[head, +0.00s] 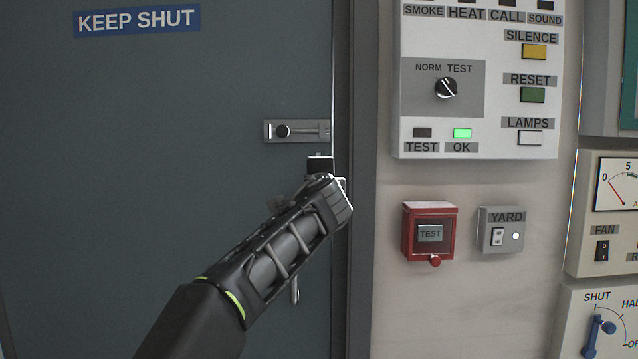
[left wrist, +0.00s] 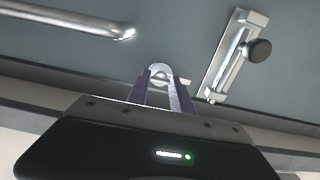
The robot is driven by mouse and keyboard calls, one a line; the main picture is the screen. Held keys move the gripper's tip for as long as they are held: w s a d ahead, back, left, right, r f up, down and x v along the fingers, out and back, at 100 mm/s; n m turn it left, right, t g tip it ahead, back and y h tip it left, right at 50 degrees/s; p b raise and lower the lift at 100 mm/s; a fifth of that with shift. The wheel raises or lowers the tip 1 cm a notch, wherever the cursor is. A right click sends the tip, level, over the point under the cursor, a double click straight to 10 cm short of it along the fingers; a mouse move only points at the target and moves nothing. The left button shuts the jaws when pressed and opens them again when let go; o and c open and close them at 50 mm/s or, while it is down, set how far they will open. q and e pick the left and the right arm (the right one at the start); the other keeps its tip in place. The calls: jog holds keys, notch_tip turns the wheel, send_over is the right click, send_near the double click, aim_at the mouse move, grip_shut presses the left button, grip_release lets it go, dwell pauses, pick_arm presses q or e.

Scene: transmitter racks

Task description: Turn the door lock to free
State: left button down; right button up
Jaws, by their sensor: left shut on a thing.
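The door lock (left wrist: 159,69) is a small round metallic piece on the grey door (head: 150,180). It shows between the fingertips of my left gripper (left wrist: 163,88) in the left wrist view. The fingers are shut on its turn piece. In the head view my left gripper (head: 320,168) reaches up to the door's right edge, and the arm hides the lock. How far the lock is turned, and any marking on it, cannot be made out. My right gripper is in neither view.
A slide bolt (head: 318,131) with a dark knob sits above my left gripper. The door's lever handle (left wrist: 70,17) is close on the other side. Right of the door frame are an alarm panel (head: 480,110), a red TEST box (head: 408,230) and a YARD switch (head: 497,237).

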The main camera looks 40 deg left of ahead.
pick_arm(q)
jog(key=c, duration=1.1)
grip_release()
jog(key=shift+s, duration=0.1)
jog(key=b+v, duration=0.2)
jog(key=v, duration=0.5)
jog(key=shift+s+d, duration=0.2)
jog(key=shift+d, duration=0.05)
